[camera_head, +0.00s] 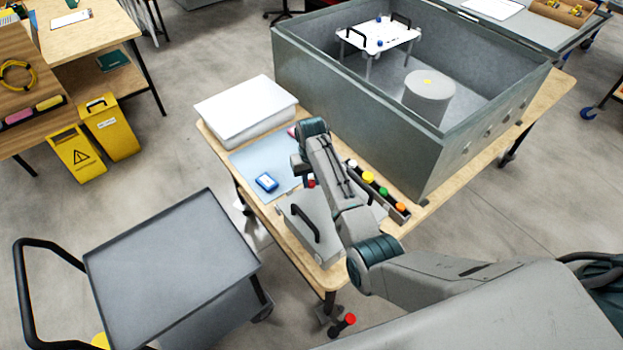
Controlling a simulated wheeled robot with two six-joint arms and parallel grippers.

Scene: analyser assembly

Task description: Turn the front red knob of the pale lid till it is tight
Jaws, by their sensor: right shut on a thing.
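The pale lid (325,243) is a light grey plate with a black bar handle, lying at the near end of the wooden table. My right arm passes over it and hides its right part. A small red knob (311,183) shows at the lid's far edge, right below my right gripper (307,175). The gripper points down and is shut on the red knob, though its fingers are small and partly hidden by my arm. Other knobs of the lid are not clearly seen. My left gripper is not in view.
A blue device (266,182) lies on a light blue mat beside the lid. A rack (400,213) of coloured caps stands right of my wrist. A large grey open-topped housing (350,103) fills the table's far side. A grey cart (170,265) stands left.

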